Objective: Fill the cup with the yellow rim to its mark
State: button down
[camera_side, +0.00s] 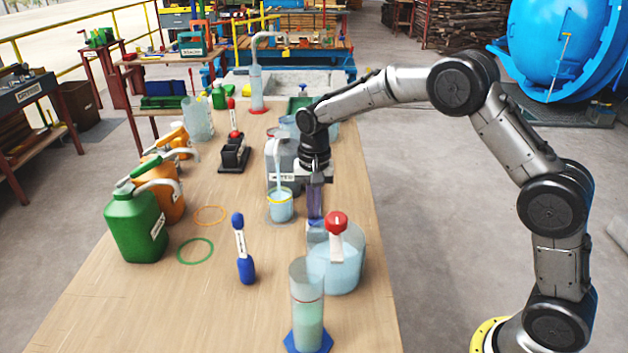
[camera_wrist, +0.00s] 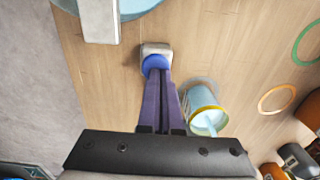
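The cup with the yellow rim (camera_side: 280,210) stands upright on the table, left of my gripper (camera_side: 315,216). A pale stream (camera_side: 277,172) falls into it, and pale blue liquid shows inside. Its mark and exact level are too small to tell. In the wrist view the cup (camera_wrist: 203,112) is right of my fingers (camera_wrist: 157,76). The two purple fingers are together, pointing down, with their tips at a round blue button (camera_wrist: 155,63) on a small metal block (camera_wrist: 156,48). They appear to touch it; contact is partly hidden. The grey container (camera_side: 281,180) stands behind the cup.
A round vessel of blue liquid with a red-topped item (camera_side: 337,262) and a tall cylinder (camera_side: 307,310) stand in front. A blue-ended tool (camera_side: 242,250), orange ring (camera_side: 210,215), green ring (camera_side: 195,250) and green jug (camera_side: 138,225) are left. The near-left table is clear.

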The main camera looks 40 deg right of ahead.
notch_tip(320, 180, up, 14)
dwell(0.4)
dwell(0.7)
jog(key=s+d+r+n+t, duration=0.1)
jog(key=s+d+r+t, duration=0.15)
jog(key=s+r, duration=1.15)
jog(key=s+f+n+t, duration=0.1)
jog(key=s+f+n, duration=0.3)
jog(key=s, duration=0.5)
jog(key=s+f+n+t, duration=0.2)
jog(key=s+f+n, duration=0.2)
jog(key=s+f, duration=0.5)
jog(key=shift+s+f, duration=0.3)
jog(key=shift+s, duration=0.05)
